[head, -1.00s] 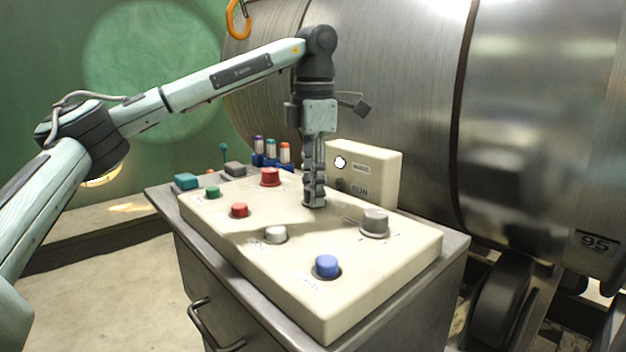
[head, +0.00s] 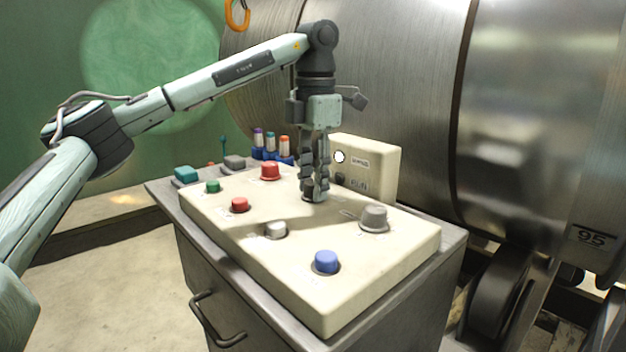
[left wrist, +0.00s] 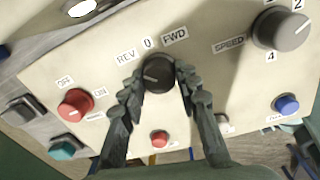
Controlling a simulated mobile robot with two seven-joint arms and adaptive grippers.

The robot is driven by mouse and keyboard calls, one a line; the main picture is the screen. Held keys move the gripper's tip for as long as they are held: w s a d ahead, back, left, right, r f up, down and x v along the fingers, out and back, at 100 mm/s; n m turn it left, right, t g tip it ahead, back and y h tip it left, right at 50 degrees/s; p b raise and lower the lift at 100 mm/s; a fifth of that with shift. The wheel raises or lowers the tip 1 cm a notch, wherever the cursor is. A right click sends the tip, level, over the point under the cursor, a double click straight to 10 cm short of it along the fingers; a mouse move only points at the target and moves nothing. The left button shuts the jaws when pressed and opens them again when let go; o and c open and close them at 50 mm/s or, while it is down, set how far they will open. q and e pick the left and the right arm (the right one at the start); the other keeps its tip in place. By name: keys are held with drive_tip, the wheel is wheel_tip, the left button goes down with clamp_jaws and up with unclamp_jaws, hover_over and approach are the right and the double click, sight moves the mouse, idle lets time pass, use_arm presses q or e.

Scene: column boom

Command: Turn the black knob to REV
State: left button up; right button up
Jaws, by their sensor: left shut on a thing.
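The black knob (left wrist: 157,75) sits on the cream control panel (left wrist: 95,55), with labels REV (left wrist: 125,57), 0 (left wrist: 147,43) and FWD (left wrist: 175,37) around its far side. The white line on the knob points left in the left wrist view, roughly to the REV side; I cannot tell whether it is exactly on the mark. My left gripper (head: 315,194) points straight down and is shut on the black knob, one finger on each side. In the head view the fingers mostly hide the knob. My right gripper is not in view.
Near the gripper stand a grey SPEED knob (head: 374,218), a red OFF/ON knob (head: 270,171), a white button (head: 276,230), a small red button (head: 240,205) and a blue button (head: 326,262). An upright cream box (head: 372,165) with a white lamp stands close behind.

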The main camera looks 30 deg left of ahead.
use_arm(q)
drive_tip(key=o, duration=1.2)
drive_tip(key=shift+c, duration=0.2)
wheel_tip(320, 180, up, 12)
drive_tip(key=shift+d, duration=0.2)
drive_tip(key=shift+s, duration=0.1)
